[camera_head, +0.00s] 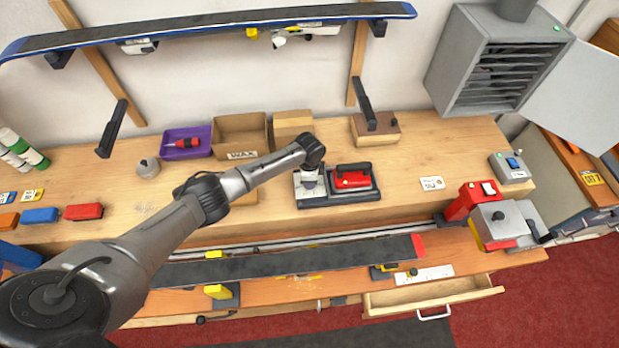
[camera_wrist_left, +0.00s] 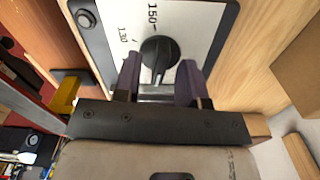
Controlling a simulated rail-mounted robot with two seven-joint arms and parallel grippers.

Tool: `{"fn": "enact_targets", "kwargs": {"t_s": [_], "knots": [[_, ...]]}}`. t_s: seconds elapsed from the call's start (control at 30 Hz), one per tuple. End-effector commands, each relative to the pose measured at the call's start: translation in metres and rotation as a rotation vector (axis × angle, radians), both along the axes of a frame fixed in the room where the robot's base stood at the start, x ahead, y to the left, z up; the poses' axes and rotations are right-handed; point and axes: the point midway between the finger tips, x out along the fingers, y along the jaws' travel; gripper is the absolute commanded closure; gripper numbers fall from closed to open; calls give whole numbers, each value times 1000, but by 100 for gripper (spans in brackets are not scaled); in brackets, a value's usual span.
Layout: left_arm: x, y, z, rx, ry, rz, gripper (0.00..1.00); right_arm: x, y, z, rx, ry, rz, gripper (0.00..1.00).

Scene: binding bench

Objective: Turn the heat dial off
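The heat dial is a round black knob (camera_wrist_left: 159,52) on a white plate with the numbers 150 and 130, seen in the left wrist view. Its raised grip bar points down in that view, toward my gripper. My left gripper (camera_wrist_left: 160,80) is open, with its two dark fingers apart at the near side of the knob, one to each side. I cannot tell whether they touch it. A red iron (camera_head: 353,179) sits on the station's right part. My right gripper is not in view.
Behind the station are cardboard boxes (camera_head: 239,128) and a purple tray (camera_head: 187,135). A long dark ski (camera_head: 290,262) lies along the front. Bench space right of the iron is mostly clear.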

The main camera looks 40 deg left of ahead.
Motion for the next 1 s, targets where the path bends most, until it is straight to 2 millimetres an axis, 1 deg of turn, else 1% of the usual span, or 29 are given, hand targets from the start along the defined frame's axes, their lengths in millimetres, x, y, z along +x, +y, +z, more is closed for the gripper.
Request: {"fn": "enact_targets", "kwargs": {"t_s": [0.23, 0.37, 0.47, 0.8, 1.0], "knots": [[0, 0, 0, 1, 1, -1, 62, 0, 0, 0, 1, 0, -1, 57], [0, 0, 9, 0, -2, -1, 62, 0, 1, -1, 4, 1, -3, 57], [0, 0, 23, 0, -4, -3, 62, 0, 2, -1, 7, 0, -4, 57], [0, 1, 90, 2, -4, -2, 62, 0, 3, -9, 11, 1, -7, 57], [0, 0, 119, 0, -3, -1, 62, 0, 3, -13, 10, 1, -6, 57]]}}
